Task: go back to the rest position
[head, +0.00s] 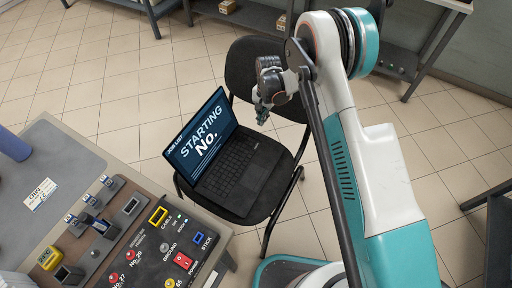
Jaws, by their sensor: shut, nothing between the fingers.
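My gripper (262,112) hangs at the end of my raised white and teal arm in the head view. It is above the black chair, near the laptop's right side, and apart from the panel. Its fingers point down and look shut with nothing held. My arm runs down the right of the picture. The laptop (243,172) is open on the chair's seat, and its screen reads "STARTING No." beside "JOB LIST".
A blue cylinder (12,145) stands at the left edge. The black chair (257,68) stands mid-floor. Shelves line the back. Tiled floor is clear at upper left.

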